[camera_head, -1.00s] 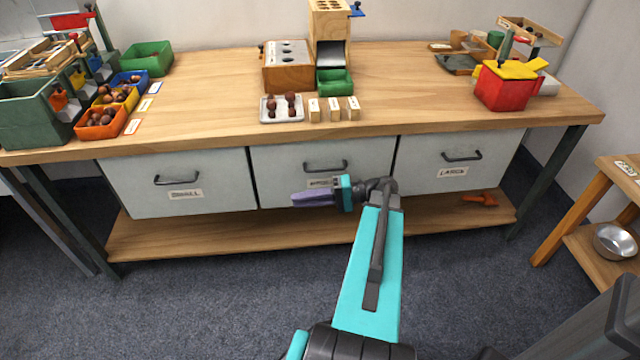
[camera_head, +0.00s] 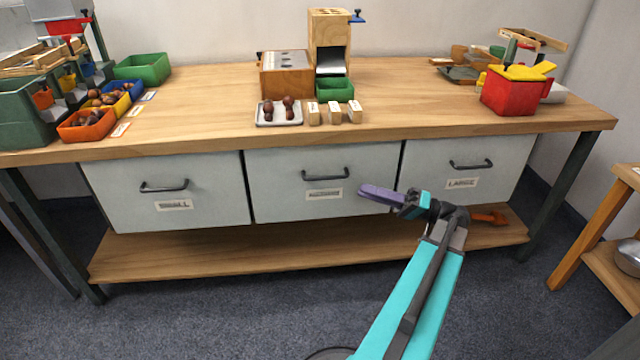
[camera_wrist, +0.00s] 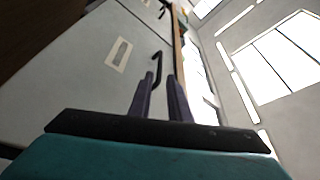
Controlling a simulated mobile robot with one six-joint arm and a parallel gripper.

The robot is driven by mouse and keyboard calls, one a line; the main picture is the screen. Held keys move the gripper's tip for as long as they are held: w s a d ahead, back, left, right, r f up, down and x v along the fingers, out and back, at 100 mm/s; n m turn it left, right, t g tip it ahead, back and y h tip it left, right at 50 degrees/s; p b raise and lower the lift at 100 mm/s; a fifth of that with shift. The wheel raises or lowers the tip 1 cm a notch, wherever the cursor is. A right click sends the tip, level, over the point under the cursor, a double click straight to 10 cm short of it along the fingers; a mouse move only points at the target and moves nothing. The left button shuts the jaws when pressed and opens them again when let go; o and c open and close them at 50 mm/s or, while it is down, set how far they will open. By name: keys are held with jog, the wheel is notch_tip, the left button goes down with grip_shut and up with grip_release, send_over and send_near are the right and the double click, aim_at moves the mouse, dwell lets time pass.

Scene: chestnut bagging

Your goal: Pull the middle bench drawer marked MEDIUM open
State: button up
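The middle drawer (camera_head: 290,205) is a pale grey front under the bench and sits closed, level with its neighbours. Its dark bar handle (camera_head: 325,174) is above a white label (camera_head: 324,193) that is too blurred to read surely. My gripper (camera_head: 365,190) is in front of this drawer's right part, right of and slightly below the handle, pointing left. In the wrist view my two purple fingers (camera_wrist: 160,78) stand apart with nothing between them. A dark handle (camera_wrist: 158,68) shows just beyond the fingertips, seemingly the middle drawer's, beside a label (camera_wrist: 119,53).
The SMALL drawer (camera_head: 130,195) is on the left and the LARGE drawer (camera_head: 490,165) on the right, both closed. A lower shelf (camera_head: 200,255) runs beneath; an orange object (camera_head: 490,218) lies on it. A wooden stand (camera_head: 590,230) is at right. Floor in front is clear.

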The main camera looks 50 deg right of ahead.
aim_at(320, 177)
jog(key=shift+w+a, duration=0.1)
jog(key=shift+w, duration=0.05)
jog(key=b+x, duration=0.4)
jog(key=x, duration=0.7)
jog(key=shift+w+a, duration=0.2)
jog(key=shift+w, duration=0.05)
jog(key=shift+b+x, duration=0.3)
jog(key=shift+x, duration=0.65)
jog(key=shift+r, duration=0.1)
grip_shut()
jog(key=shift+a, duration=0.15)
